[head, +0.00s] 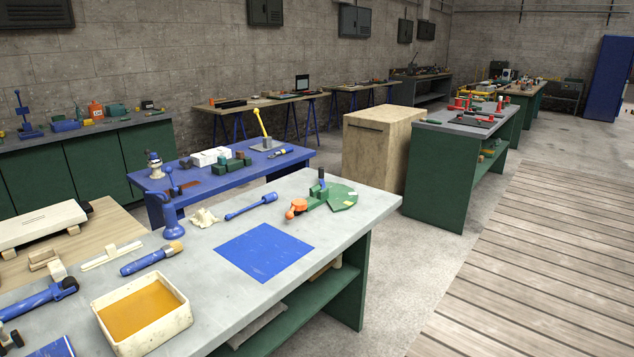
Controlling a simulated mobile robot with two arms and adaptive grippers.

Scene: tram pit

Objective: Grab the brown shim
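A flat reddish-brown piece (186,187) lies near the front left of the blue table (285,163), beside a small blue tool. Neither of my grippers shows in the head view.
The grey workbench in front (340,232) holds a tray of amber material (112,341), a brush (150,258), a blue mat (235,253) and a blue-handled tool (250,206). It stands before the blue table. Open floor (415,270) lies to the right.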

